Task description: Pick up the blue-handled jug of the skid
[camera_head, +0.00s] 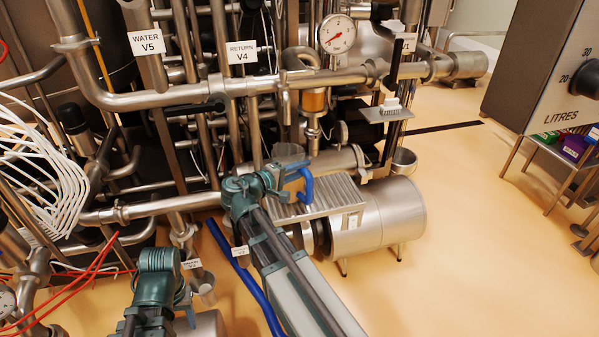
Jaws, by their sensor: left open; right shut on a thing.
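The blue-handled jug (306,187) is in the head view's middle, in front of the pipework. Its blue handle shows clearly, but my gripper and wrist cover part of its body. My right gripper (283,182), on the teal arm reaching up from the bottom, is shut on the jug at the handle side. The jug is over or beside a ribbed metal shelf (335,196); I cannot tell whether it touches it. My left gripper (188,308) is low at the left, open and away from the jug, its fingers only partly visible.
A steel motor cylinder (385,220) stands right of the jug. Pipes and valves crowd the back, with a gauge (337,34) above. A blue hose (243,277) lies left of my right arm. White cables (40,180) hang at left.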

